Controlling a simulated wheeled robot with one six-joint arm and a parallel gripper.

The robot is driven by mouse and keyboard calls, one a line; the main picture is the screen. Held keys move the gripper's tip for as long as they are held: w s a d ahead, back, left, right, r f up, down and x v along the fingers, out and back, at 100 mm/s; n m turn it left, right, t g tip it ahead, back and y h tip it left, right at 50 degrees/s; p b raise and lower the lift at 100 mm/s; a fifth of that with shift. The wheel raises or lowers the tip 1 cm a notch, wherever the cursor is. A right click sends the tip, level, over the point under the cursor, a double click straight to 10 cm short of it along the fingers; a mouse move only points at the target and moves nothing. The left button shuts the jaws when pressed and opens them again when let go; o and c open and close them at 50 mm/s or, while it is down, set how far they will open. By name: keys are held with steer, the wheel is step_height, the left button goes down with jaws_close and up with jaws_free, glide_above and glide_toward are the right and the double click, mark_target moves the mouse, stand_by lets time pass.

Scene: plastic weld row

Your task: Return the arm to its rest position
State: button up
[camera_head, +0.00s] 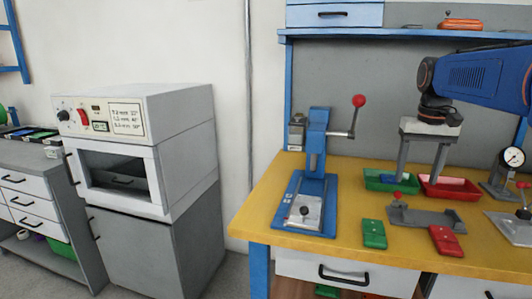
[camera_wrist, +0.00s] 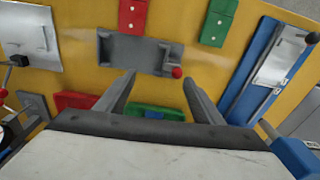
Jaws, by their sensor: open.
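My gripper (camera_head: 419,178) hangs from my blue arm over the yellow bench (camera_head: 300,183), on the right in the head view. Its two grey fingers point down, spread apart, with nothing between them. In the head view they overlap the green tray (camera_head: 377,184) and the red tray (camera_head: 468,191). In the wrist view the open fingers (camera_wrist: 159,77) reach toward a grey fixture (camera_wrist: 140,55) with a red knob. The exact height of the fingertips above the bench is hard to tell.
A blue lever press (camera_head: 316,140) with a red ball stands left of my gripper. A green block (camera_head: 374,234) and a red block (camera_head: 446,240) lie near the front edge. A dial gauge stand (camera_head: 508,160) is at right. A grey oven (camera_head: 140,130) stands farther left.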

steer(key=shift+n+t, duration=0.6)
steer(key=shift+t, duration=0.3)
steer(key=s+a+f, duration=0.2)
steer(key=s, duration=0.2)
steer(key=s+a+f, duration=0.2)
steer(key=s+a, duration=0.1)
steer(key=s, duration=0.1)
steer(key=s+a+f, duration=0.2)
steer(key=s, duration=0.2)
steer(key=shift+s+a+f, duration=0.15)
steer(key=shift+s+f, duration=0.05)
steer(key=s+a+f+n+t, duration=0.1)
steer(key=s+a+f, duration=0.3)
steer(key=s+f, duration=0.8)
steer(key=shift+s+a+f+t, duration=0.15)
steer(key=shift+s+f+t, duration=0.15)
steer(key=shift+t, duration=0.3)
